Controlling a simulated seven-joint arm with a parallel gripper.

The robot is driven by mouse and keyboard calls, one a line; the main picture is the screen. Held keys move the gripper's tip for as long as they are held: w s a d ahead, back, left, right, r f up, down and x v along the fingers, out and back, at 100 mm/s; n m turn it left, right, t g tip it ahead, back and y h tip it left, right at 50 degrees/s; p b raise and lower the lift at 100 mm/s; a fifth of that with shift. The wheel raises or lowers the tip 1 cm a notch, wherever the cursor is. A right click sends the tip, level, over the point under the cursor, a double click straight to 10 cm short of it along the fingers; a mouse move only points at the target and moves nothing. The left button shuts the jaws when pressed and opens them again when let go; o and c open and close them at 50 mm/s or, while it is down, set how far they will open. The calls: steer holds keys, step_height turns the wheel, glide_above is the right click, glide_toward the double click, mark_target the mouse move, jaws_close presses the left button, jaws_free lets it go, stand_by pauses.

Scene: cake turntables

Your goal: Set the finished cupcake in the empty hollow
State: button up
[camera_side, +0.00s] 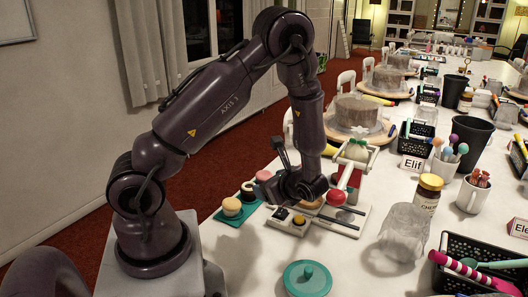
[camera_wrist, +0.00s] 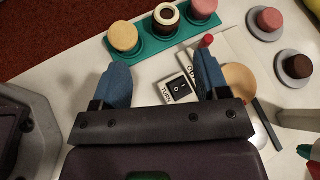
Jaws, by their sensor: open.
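A teal tray (camera_wrist: 146,47) holds three round cakes in a row: a tan one (camera_wrist: 124,38), a dark one with a white ring and brown centre (camera_wrist: 166,16), and a pink one (camera_wrist: 203,9). The tray also shows in the side view (camera_side: 236,220), left of my gripper. I cannot tell which cake is the finished cupcake, and no empty hollow shows clearly. A small tan wooden disc (camera_wrist: 238,79) lies bare beside my right finger. My gripper (camera_wrist: 163,80) is open and empty, its blue fingers wide apart over the table, short of the tray.
A white switch box (camera_wrist: 180,88) marked TURN lies between the fingers. Grey discs carry a pink piece (camera_wrist: 268,20) and a brown piece (camera_wrist: 297,66). A red knob (camera_side: 336,197) stands close to my gripper. A teal round lid (camera_side: 307,279) and clear jar (camera_side: 403,232) stand in front.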

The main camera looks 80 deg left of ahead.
steer(key=s+d+r+n+t+h, duration=0.3)
steer(key=d+r+n+h, duration=0.3)
steer(key=d+r, duration=0.3)
steer(key=s+d+r+n+t+h, duration=0.3)
steer(key=d+r+n+t+h, duration=0.2)
steer(key=d+r, duration=0.5)
step_height(320, 180, up, 4)
steer(key=shift+s+f+n+t+h, duration=0.1)
steer(key=shift+s+n+t+h, duration=0.3)
steer(key=shift+n+t, duration=0.15)
